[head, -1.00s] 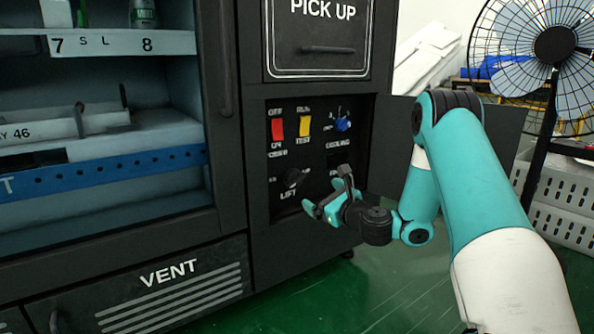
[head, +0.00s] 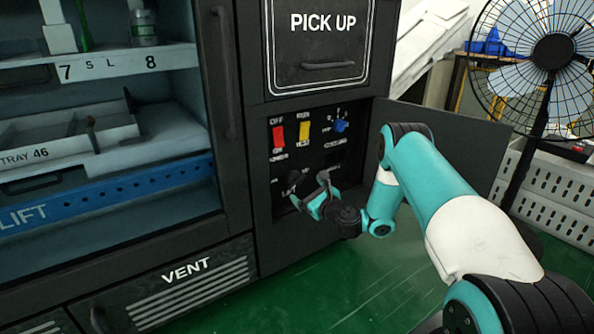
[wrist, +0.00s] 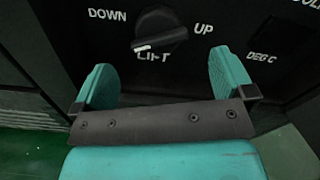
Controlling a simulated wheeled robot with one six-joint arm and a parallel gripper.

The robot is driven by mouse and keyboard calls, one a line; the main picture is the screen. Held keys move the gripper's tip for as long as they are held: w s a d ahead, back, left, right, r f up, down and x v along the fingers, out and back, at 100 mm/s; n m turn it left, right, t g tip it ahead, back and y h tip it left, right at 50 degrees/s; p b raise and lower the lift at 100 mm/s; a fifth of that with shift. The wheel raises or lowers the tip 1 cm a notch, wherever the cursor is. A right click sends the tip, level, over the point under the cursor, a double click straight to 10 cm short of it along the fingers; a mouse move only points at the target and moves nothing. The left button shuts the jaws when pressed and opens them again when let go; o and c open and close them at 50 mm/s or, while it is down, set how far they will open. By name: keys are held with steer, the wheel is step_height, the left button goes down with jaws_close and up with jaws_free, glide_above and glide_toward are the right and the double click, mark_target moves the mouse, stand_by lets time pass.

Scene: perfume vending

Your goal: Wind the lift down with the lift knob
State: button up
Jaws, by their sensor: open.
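The lift knob (wrist: 160,32) is a black round knob with a raised grip bar and a white mark. It sits above the word LIFT, with DOWN to its left and UP to its right. The white mark is at the lower left end of the bar. My gripper (wrist: 160,75) is open, its two teal fingers apart just below the knob in the wrist view, with nothing between them. In the head view, my gripper (head: 310,198) is close to the panel's lower left, beside the knob (head: 293,180). The lift (head: 120,190) is a blue-fronted shelf behind the cabinet opening, carrying a tray.
The panel recess also holds a red switch (head: 278,137), a yellow switch (head: 304,131) and a blue knob (head: 340,125). An open panel door (head: 455,150) stands to the right. The pick-up hatch (head: 318,45) is above. A fan (head: 553,52) stands at the right.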

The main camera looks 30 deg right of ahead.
mark_target(298, 183)
steer(key=w, duration=0.5)
steer(key=shift+w+a+f, duration=0.1)
steer(key=shift+w+a, duration=0.1)
steer(key=shift+w, duration=0.5)
steer(key=c, duration=0.9)
